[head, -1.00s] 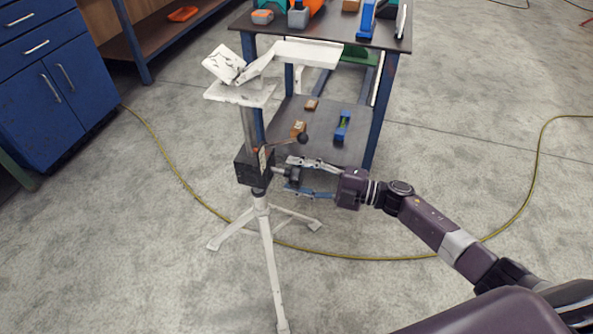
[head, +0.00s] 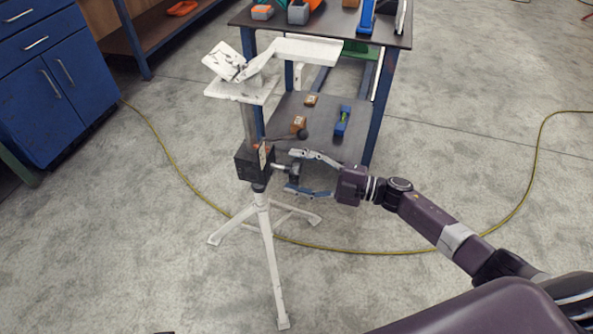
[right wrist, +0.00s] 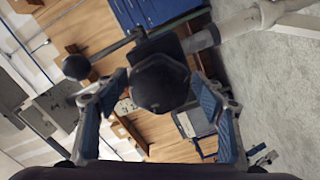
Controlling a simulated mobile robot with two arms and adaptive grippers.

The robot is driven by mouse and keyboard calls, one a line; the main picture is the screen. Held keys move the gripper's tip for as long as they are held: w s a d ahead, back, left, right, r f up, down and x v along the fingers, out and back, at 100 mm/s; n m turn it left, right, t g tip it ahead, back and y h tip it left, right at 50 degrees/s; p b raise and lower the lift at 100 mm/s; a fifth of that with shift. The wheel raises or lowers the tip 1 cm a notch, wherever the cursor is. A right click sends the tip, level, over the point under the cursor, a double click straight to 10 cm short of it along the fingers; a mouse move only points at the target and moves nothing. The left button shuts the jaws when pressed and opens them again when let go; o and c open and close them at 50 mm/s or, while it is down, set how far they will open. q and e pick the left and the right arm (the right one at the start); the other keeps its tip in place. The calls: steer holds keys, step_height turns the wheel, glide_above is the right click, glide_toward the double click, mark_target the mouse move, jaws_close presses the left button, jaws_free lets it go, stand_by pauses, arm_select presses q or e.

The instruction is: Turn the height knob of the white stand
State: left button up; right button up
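The white stand (head: 264,222) is a tripod with a black box (head: 251,165) on its post and a tilted white top. A black knob (head: 294,173) sticks out from the box to the right on a short shaft. It also shows in the right wrist view as a dark, faceted knob (right wrist: 160,82). My right gripper (head: 291,171) is open, with one finger on each side of the knob. In the right wrist view, gaps show between the knob and both fingers (right wrist: 160,98). My left gripper is not in view.
A lever with a black ball end (right wrist: 76,67) reaches out beside the knob, close to one finger. A blue-framed table (head: 376,110) with a lower shelf stands behind. A yellow cable (head: 350,252) crosses the floor.

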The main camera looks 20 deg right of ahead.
steer(key=v, duration=1.2)
steer(key=shift+c, duration=0.6)
